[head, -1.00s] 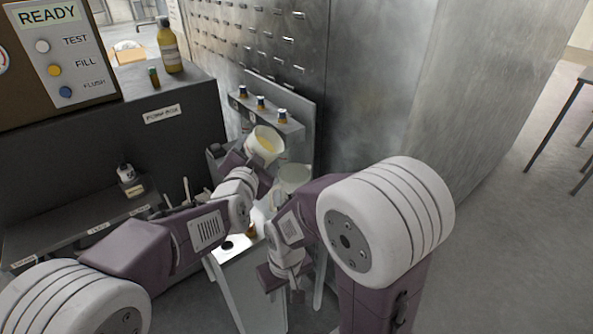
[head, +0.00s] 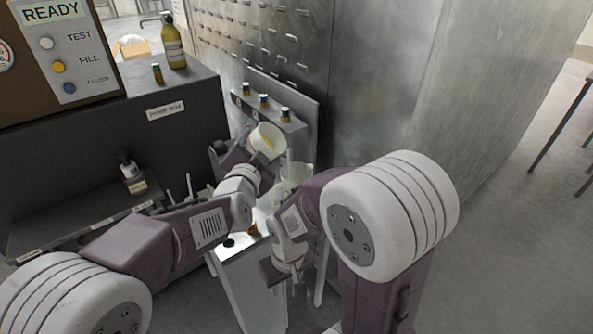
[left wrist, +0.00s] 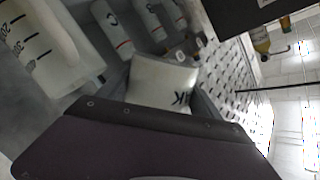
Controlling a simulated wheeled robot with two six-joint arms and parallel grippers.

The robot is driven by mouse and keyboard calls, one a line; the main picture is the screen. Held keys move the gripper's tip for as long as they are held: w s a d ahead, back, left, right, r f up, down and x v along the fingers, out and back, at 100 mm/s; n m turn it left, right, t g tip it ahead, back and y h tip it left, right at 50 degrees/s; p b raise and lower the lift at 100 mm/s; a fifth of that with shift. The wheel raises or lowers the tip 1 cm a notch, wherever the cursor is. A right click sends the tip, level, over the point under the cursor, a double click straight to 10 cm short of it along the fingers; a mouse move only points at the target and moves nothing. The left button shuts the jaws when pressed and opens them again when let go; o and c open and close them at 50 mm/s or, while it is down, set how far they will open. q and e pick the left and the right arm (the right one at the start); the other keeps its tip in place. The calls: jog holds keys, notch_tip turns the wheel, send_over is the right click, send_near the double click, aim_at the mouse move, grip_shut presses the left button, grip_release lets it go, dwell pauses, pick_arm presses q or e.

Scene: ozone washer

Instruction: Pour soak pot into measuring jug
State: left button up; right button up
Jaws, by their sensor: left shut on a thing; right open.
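The soak pot (head: 262,138) is white with yellowish liquid inside. My left gripper (head: 240,158) is shut on it and holds it tilted, its mouth toward the right, above the measuring jug. The pot also shows in the left wrist view (left wrist: 160,82), with a letter K on its side. The translucent measuring jug (head: 296,174) stands below and right of the pot, partly hidden by my right arm. Its printed scale shows in the left wrist view (left wrist: 28,42). I cannot see whether liquid is falling. My right gripper (head: 284,274) is open, low in front of the bench.
Several small amber bottles (head: 264,101) stand on a ledge behind the pot. A perforated metal panel (head: 262,50) rises behind. At left are a dark cabinet (head: 60,150), a control box reading READY (head: 60,50) and a yellow bottle (head: 172,45). Open floor (head: 500,230) lies right.

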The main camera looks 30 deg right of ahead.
pick_arm(q)
jog(key=shift+s+d+r, duration=0.1)
pick_arm(e)
jog(key=shift+d+r, duration=0.1)
jog(key=shift+d, duration=0.05)
pick_arm(q)
jog(key=shift+m, duration=0.6)
pick_arm(e)
jog(key=shift+w+d, duration=0.15)
jog(key=shift+w, duration=0.1)
pick_arm(q)
jog(key=shift+f+m, duration=0.5)
jog(key=shift+m, duration=0.6)
pick_arm(e)
jog(key=shift+w+d+f, duration=0.25)
jog(key=shift+w+d, duration=0.3)
jog(key=shift+w, duration=0.1)
dwell(0.8)
